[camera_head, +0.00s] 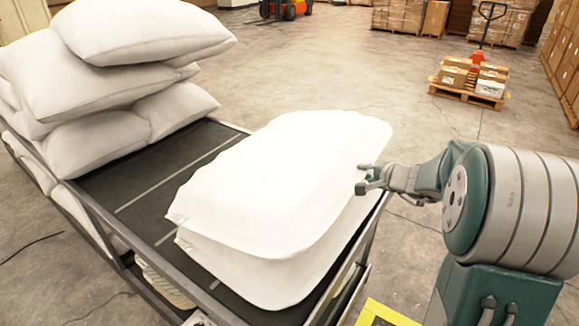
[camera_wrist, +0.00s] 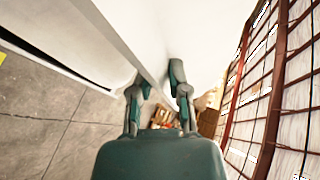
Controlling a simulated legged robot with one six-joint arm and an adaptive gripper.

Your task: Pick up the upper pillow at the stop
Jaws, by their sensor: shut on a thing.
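Two flat white pillows lie stacked at the near end of a dark conveyor (camera_head: 150,180) in the head view. The upper pillow (camera_head: 290,170) covers most of the lower pillow (camera_head: 265,275), whose front side shows beneath it. My gripper (camera_head: 366,179) is at the right edge of the upper pillow, its fingers closed on that edge. The wrist view shows my gripper (camera_wrist: 160,84) with white fabric between and beyond the two fingers. The exact grip on the fabric is partly hidden by the fingers.
Several more white pillows (camera_head: 100,80) are piled at the conveyor's far left end. A metal rail (camera_head: 130,240) runs along the conveyor's side. A pallet with boxes (camera_head: 470,85) stands on the floor behind.

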